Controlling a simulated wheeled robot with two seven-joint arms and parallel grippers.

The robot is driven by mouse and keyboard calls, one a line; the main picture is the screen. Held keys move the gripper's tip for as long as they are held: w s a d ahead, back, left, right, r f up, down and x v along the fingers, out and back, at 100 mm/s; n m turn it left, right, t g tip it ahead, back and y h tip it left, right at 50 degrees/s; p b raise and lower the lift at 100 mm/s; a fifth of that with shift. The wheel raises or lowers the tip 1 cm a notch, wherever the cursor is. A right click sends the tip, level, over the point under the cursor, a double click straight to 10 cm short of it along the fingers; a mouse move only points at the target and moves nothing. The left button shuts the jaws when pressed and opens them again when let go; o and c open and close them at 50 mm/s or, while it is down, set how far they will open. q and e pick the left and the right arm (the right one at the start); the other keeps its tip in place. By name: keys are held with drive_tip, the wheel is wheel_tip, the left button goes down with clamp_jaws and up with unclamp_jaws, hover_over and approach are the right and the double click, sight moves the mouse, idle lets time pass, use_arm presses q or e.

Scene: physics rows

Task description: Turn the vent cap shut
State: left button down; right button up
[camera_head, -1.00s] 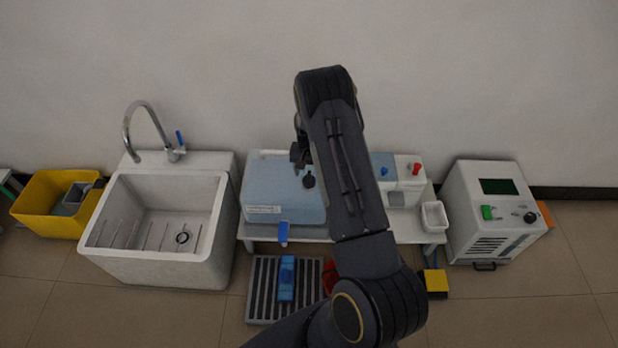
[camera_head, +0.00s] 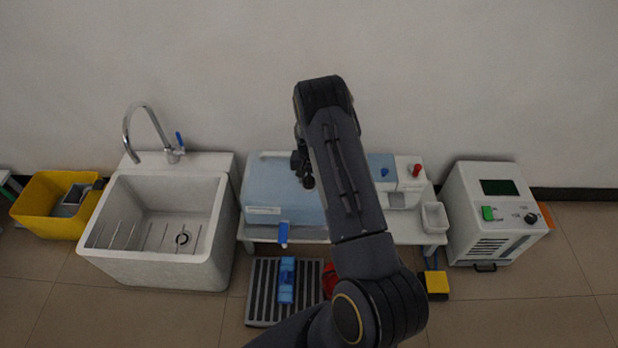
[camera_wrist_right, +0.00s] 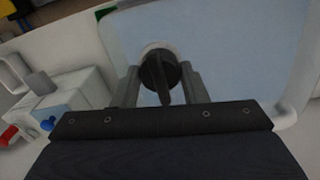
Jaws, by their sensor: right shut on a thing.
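The vent cap (camera_head: 308,183) is a dark round knob on top of the pale blue box (camera_head: 262,185). In the right wrist view the vent cap (camera_wrist_right: 158,72) has a raised bar and sits on a white ring. My right gripper (camera_wrist_right: 160,88) has one finger on each side of the cap and is shut on it. In the head view my right gripper (camera_head: 303,168) is partly hidden behind my own arm, at the right part of the box. My left gripper is not in view.
A white sink (camera_head: 160,255) with a tall faucet stands left of the bench. A small white tray (camera_head: 435,217) and a unit with a red knob (camera_head: 416,170) are on the bench's right. A white machine (camera_head: 490,215) stands further right. A grey grate (camera_head: 262,290) lies on the floor.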

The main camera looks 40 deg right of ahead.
sight(309, 177)
drive_tip(key=n+b, duration=0.2)
drive_tip(key=n, duration=0.1)
drive_tip(key=shift+f, duration=0.15)
drive_tip(key=n+b, duration=0.2)
drive_tip(key=n, duration=0.3)
drive_tip(key=shift+n, duration=0.4)
drive_tip(key=n+b, duration=0.1)
drive_tip(key=n, duration=0.3)
drive_tip(key=shift+n+b, duration=0.4)
drive_tip(key=shift+n, duration=2.1)
drive_tip(key=o, duration=1)
drive_tip(key=shift+c, duration=0.2)
wheel_tip(309, 177, up, 8)
drive_tip(key=shift+r+p, duration=0.1)
drive_tip(key=shift+p, duration=0.75)
